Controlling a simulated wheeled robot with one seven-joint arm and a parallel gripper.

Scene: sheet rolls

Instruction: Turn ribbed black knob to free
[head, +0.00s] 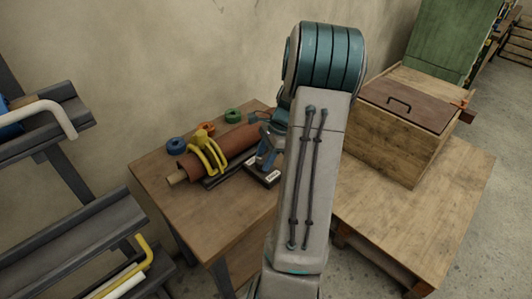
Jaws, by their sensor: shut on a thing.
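A brown sheet roll (215,150) lies on a wooden core along the small wooden table, over a dark holder. A yellow clamp (206,151) straddles the roll. My gripper (265,158) is at this block, pointing down and shut, partly behind my arm. The ribbed black knob cannot be made out apart from the gripper; it seems covered by the fingers. Which way it is turned cannot be seen.
Blue (176,145), green (232,115) and orange rings lie along the table's back. A wooden box (405,140) with a brown handled lid stands on a low wooden platform (430,215) at right. A dark rack (70,240) with rolls stands at left. The table's front left is bare.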

